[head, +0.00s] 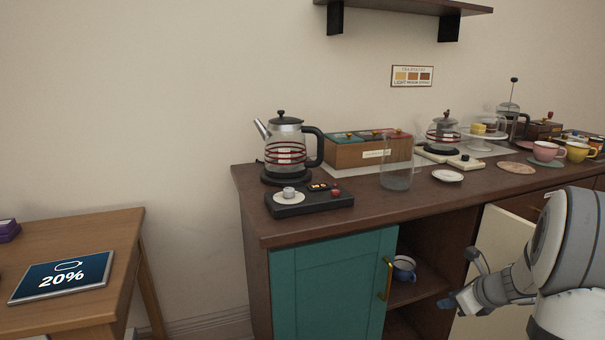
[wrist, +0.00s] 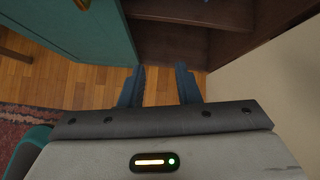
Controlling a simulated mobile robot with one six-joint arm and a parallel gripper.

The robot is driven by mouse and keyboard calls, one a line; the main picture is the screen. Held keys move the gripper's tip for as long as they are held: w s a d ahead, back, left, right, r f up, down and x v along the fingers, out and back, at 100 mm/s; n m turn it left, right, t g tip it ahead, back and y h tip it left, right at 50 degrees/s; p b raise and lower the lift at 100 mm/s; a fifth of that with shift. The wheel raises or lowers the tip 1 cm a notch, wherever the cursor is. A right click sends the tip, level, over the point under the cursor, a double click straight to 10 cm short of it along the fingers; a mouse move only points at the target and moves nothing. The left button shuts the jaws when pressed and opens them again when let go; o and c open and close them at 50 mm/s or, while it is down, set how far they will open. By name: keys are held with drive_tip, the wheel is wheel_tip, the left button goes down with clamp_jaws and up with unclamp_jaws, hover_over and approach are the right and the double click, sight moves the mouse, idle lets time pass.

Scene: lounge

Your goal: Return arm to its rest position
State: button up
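My gripper (wrist: 159,84) is open in the wrist view, its two dark blue fingers apart with nothing between them but wood floor. In the head view my gripper (head: 463,281) is at the lower right, in front of the counter's open lower shelves. It is below the counter top and apart from the blue cup (head: 403,268) on the shelf. My arm is bent at the right edge of the head view, and part of it is out of frame.
The teal cabinet door (head: 330,285) stands left of the shelves. The counter (head: 300,228) carries a kettle (head: 286,148), a glass jug (head: 396,170) and crockery. A rug (wrist: 25,135) lies on the floor.

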drive_tip(key=s+a+r+n+g+p, duration=0.2)
drive_tip(key=s+a+r+n+p, duration=0.4)
drive_tip(key=a+r+n+p, duration=0.4)
drive_tip(key=s+a+r+n+g+p, duration=0.2)
drive_tip(key=s+a+r+n+p, duration=0.45)
drive_tip(key=r, duration=0.65)
drive_tip(key=s+a+r+n+g+h+p, duration=0.1)
drive_tip(key=s+a+r+n+h+p, duration=0.2)
drive_tip(key=s+r+n+p, duration=0.9)
wheel_tip(320, 180, up, 2)
drive_tip(key=shift+s+a+n, duration=0.45)
drive_tip(key=shift+a+n, duration=0.1)
drive_tip(key=shift+a, duration=0.45)
